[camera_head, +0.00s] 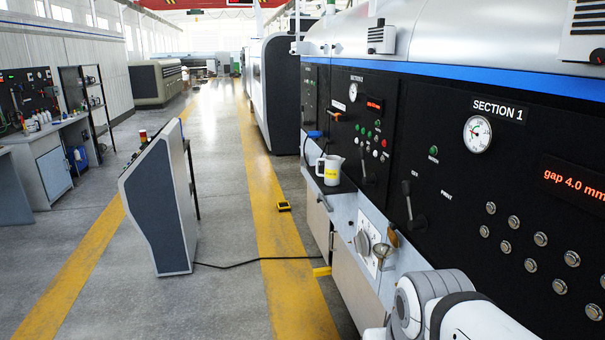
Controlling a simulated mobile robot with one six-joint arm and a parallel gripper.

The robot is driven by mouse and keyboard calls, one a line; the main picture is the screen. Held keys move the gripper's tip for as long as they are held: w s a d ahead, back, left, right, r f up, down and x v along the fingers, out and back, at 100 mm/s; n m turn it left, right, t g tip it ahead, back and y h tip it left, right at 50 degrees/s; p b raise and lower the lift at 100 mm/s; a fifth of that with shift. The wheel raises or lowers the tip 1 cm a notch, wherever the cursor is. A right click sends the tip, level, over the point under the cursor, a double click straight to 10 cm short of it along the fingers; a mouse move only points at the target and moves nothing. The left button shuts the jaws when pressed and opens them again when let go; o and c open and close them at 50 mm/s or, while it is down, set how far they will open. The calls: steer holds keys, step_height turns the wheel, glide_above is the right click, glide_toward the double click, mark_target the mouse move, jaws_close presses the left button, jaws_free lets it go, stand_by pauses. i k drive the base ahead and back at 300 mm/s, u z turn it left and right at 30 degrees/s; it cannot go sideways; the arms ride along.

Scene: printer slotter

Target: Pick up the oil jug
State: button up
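My arm shows at the lower right, in front of the machine and well short of the jug. My gripper is not in view, and nothing is seen touching the jug.
The black machine panel (450,180) with gauges, buttons and levers fills the right side. The yellow-striped aisle between is mostly clear.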

mark_target(331, 175)
steer(key=u, duration=1.55)
steer(key=i, duration=2.6)
steer(key=z, duration=3.35)
steer(key=i, duration=1)
steer(key=z, duration=0.05)
